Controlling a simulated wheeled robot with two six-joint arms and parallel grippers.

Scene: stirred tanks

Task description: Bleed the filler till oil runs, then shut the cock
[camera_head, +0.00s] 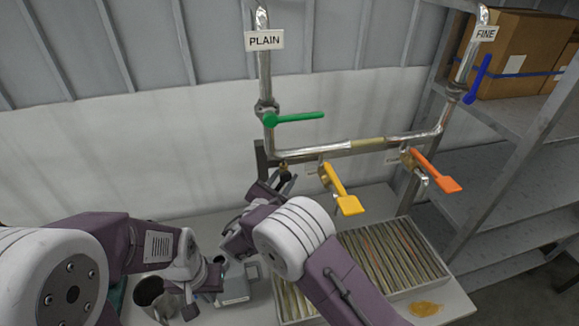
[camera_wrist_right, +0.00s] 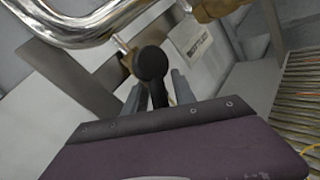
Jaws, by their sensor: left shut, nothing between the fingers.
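The pipe stand carries a PLAIN riser (camera_head: 265,80) with a green lever (camera_head: 295,117) and a FINE riser (camera_head: 468,60) with a blue lever (camera_head: 478,80). A yellow lever (camera_head: 342,190) and an orange lever (camera_head: 436,170) hang from the crossbar pipe (camera_head: 355,146). A small black-knobbed cock (camera_head: 284,170) sits below its left end. My right gripper (camera_head: 279,185) is at this cock; in the right wrist view the black knob (camera_wrist_right: 151,64) stands between its parted fingers (camera_wrist_right: 157,92). My left gripper (camera_head: 200,290) is shut and empty, low over the bench. No running oil is visible.
A steel cup (camera_head: 150,292) and a grey labelled container (camera_head: 238,287) stand beside my left gripper. A slatted tray (camera_head: 447,279) lies on the bench, with a yellow-brown spill (camera_head: 426,309) at its front right. Shelving with cardboard boxes (camera_head: 520,50) stands at right.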

